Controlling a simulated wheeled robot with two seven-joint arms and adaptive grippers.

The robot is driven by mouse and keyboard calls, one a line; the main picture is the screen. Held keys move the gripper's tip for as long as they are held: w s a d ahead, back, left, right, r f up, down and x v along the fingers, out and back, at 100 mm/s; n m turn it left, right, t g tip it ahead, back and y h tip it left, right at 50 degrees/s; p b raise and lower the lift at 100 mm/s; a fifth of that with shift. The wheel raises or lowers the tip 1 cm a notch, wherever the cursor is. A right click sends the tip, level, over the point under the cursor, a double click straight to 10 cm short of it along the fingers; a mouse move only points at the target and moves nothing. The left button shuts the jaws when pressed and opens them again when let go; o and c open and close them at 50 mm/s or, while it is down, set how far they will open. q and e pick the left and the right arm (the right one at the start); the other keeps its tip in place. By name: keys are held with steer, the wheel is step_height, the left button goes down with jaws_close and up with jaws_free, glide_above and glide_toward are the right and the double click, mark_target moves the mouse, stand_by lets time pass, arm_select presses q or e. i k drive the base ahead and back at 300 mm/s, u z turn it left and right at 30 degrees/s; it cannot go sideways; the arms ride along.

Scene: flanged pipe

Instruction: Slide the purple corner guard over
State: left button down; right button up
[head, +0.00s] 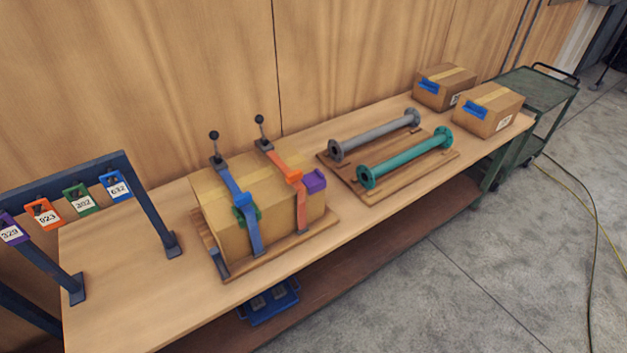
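The purple corner guard (315,181) sits at the upper front edge of a large cardboard box (275,220), near the box's right end. It is just right of the orange strap (301,205), and I cannot tell whether they touch. A blue strap (247,215) crosses the box further left, with a green corner guard (256,213) partly behind it. The box rests on a wooden pallet (285,248). Each strap runs up to a lever with a black knob behind the box. Neither of my grippers is in view.
A dark rack (150,210) with several numbered colored tags stands at the left. Grey (375,136) and teal (405,158) flanged pipes lie on boards to the right. Two smaller boxes (445,88) stand at the far end. Bare bench top (140,290) lies front left.

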mark_target(315, 182)
steer(key=z, duration=1.75)
steer(key=i, duration=2.3)
steer(key=u, duration=3.35)
